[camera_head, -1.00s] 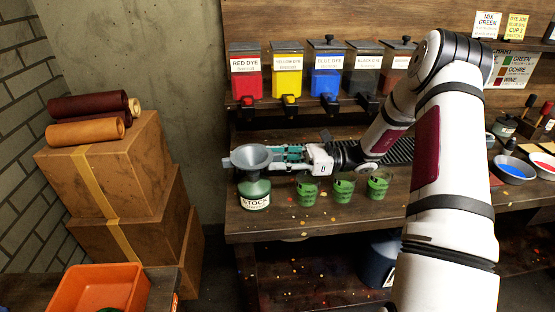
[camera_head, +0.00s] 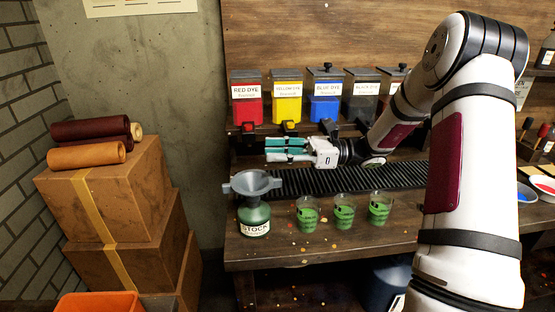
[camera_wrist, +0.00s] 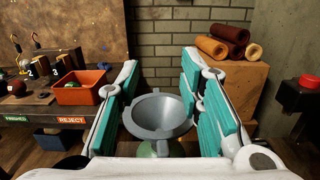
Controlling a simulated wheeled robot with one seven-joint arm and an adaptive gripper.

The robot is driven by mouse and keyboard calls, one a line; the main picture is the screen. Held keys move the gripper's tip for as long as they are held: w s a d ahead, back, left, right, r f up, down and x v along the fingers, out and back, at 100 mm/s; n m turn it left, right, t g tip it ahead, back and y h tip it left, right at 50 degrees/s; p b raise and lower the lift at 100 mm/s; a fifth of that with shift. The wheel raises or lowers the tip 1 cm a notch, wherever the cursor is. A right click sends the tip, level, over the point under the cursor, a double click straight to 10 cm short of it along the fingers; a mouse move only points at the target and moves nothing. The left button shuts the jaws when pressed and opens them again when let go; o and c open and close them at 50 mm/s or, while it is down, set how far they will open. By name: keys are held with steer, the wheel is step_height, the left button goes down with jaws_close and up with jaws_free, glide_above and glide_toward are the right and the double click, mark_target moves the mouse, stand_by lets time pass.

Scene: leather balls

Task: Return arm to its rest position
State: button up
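My gripper (camera_head: 270,150) is at the end of my white arm, above the rear of the bench and up and right of the grey funnel (camera_head: 252,184). In the wrist view, its teal-padded fingers (camera_wrist: 160,72) stand wide apart with nothing held between them. The funnel (camera_wrist: 158,112) shows beyond and below the gap. It sits upright on the green bottle labelled STOCK (camera_head: 254,218) at the bench's left end. My arm bends at a raised elbow on the right and reaches left.
Cups of green liquid (camera_head: 344,212) stand right of the bottle, before a black ribbed strip (camera_head: 380,178). Dye dispensers (camera_head: 286,98) line the shelf behind my gripper. Stacked boxes (camera_head: 110,190) stand left. An orange bin (camera_head: 98,303) is at lower left.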

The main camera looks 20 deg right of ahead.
steer(key=s+a+r+n+g+h, duration=0.2)
steer(key=s+a+n+g+h, duration=0.6)
steer(key=s+a, duration=0.45)
steer(key=s+d+r+n+t+h, duration=0.1)
steer(key=s+d+n+t+h, duration=0.1)
steer(key=s, duration=0.4)
steer(key=s+d+r+n+t+h, duration=0.1)
steer(key=s+d+n+t+h, duration=0.1)
steer(key=s+n+h, duration=0.2)
steer(key=s+d+n+t+h+p, duration=0.1)
steer(key=s+d+n+t+h, duration=0.1)
steer(key=s+n, duration=0.5)
steer(key=shift+s+d+r+n+h, duration=0.35)
steer(key=shift+r+n+h, duration=0.05)
steer(key=shift+h, duration=0.5)
